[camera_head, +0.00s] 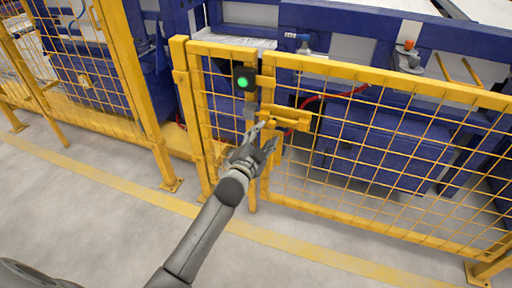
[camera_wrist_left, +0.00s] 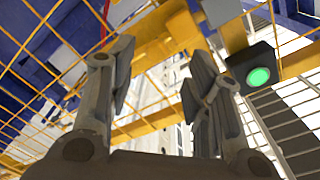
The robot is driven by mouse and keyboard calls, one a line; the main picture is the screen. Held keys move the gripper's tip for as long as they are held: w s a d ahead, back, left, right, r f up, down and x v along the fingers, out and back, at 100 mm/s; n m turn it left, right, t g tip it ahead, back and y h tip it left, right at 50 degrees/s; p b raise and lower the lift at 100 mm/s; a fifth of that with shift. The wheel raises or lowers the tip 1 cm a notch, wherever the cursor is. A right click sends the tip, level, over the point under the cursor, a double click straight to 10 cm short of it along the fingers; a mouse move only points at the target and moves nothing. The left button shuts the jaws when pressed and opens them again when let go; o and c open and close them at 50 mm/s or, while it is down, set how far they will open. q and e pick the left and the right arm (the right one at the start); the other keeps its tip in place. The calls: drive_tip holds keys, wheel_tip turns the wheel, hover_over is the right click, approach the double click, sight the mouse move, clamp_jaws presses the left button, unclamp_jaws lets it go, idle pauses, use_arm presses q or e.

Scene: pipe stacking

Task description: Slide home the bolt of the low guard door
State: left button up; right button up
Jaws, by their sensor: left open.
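The low guard door (camera_head: 380,150) is a yellow frame with wire mesh. It stands against its yellow post in the head view. The yellow bolt (camera_head: 288,118) sits near the top left corner of the door, beside the post. My left gripper (camera_head: 265,136) is just below and left of the bolt, with its fingers spread and nothing held. In the left wrist view the two fingers of the left gripper (camera_wrist_left: 163,78) stand apart, with yellow metalwork beyond them. I cannot tell whether a finger touches the bolt. My right gripper is not in view.
A dark box with a lit green lamp (camera_head: 243,82) is on the post above the bolt; the lamp also shows in the left wrist view (camera_wrist_left: 258,77). Blue machinery (camera_head: 375,150) stands behind the mesh. Fixed yellow fencing (camera_head: 95,80) runs left. The grey floor in front is clear.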

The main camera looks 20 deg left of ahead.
use_arm(q)
drive_tip(key=s, duration=0.5)
drive_tip(key=shift+s+a, duration=0.2)
drive_tip(key=shift+s, duration=0.1)
